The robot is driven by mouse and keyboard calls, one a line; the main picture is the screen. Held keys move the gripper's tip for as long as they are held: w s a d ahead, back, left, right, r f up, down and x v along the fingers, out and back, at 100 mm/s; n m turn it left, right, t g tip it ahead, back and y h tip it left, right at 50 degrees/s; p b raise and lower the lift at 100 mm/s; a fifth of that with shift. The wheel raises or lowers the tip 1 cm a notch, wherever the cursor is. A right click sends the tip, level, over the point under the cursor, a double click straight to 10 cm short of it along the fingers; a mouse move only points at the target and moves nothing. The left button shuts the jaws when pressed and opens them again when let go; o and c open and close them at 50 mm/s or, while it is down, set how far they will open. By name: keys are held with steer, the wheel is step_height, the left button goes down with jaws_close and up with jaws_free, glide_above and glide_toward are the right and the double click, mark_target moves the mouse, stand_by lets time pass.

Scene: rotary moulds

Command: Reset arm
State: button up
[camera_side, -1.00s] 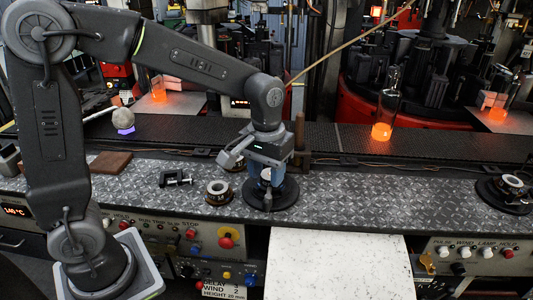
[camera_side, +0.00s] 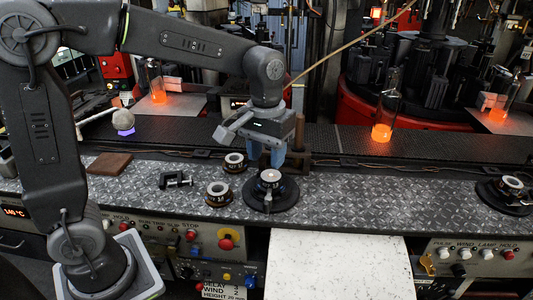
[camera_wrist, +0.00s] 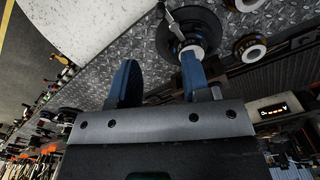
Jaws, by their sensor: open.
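My gripper (camera_side: 277,158) is open and empty, pointing down above and slightly behind a round black fixture (camera_side: 283,200) on the metal bench. A ring-shaped part (camera_side: 270,176) with a pale top sits upright in the middle of that fixture, just below the fingertips and apart from them. In the wrist view my gripper (camera_wrist: 158,80) shows two blue fingers spread wide with nothing between them. The black fixture (camera_wrist: 165,42) appears beyond the right finger there, which partly hides the ring part.
Two loose rings, one at the front (camera_side: 218,193) and one behind (camera_side: 235,162), stand left of the fixture. A black clamp (camera_side: 175,180) and brown block (camera_side: 109,163) lie further left. Another fixture (camera_side: 505,195) is at far right. A glowing bottle (camera_side: 383,122) stands behind.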

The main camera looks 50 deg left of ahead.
steer(key=s+a+r+m+t, duration=0.1)
steer(key=s+m+t, duration=0.1)
steer(key=s, duration=0.5)
steer(key=s+a+m+t, duration=0.1)
steer(key=s+a+t, duration=0.1)
steer(key=s, duration=0.6)
steer(key=shift+a+r+m+t, duration=0.3)
steer(key=shift+r+m+t, duration=0.1)
steer(key=shift+t, duration=0.4)
